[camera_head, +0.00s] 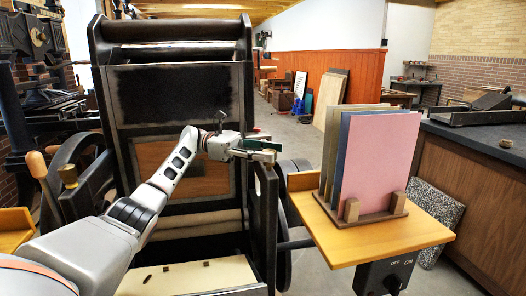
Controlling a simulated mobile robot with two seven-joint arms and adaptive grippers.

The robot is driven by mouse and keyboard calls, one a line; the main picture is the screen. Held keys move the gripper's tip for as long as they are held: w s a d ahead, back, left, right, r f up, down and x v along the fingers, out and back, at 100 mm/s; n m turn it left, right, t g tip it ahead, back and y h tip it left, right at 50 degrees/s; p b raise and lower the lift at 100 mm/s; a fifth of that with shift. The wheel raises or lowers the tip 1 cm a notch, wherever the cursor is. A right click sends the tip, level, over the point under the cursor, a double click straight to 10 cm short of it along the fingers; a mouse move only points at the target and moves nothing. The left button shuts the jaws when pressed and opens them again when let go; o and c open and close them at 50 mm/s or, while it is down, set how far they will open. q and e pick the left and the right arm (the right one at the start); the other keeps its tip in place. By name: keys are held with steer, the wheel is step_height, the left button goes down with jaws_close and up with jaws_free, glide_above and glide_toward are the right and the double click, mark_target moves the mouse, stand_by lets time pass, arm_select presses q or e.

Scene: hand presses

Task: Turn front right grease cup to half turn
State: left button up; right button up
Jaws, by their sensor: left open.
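My left arm reaches in from the lower left across the front of the black hand press (176,96). My left gripper (267,147) is at the top of the press's right side frame (266,190), with its fingers apart and pointing right. The front right grease cup cannot be made out clearly; the fingers cover the top of that frame, where a small brassy patch shows between or beside them. A brass cup (68,176) stands on the left side frame. My right gripper does not show.
A wooden shelf (375,241) right of the press holds upright coloured boards (377,158) in a rack. An OFF/ON switch box (387,274) hangs under it. A dark-topped counter (480,150) stands at the far right. Open floor lies behind.

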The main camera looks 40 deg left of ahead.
arm_select(q)
steer(key=v, duration=0.7)
steer(key=shift+a, duration=0.1)
stand_by(0.4)
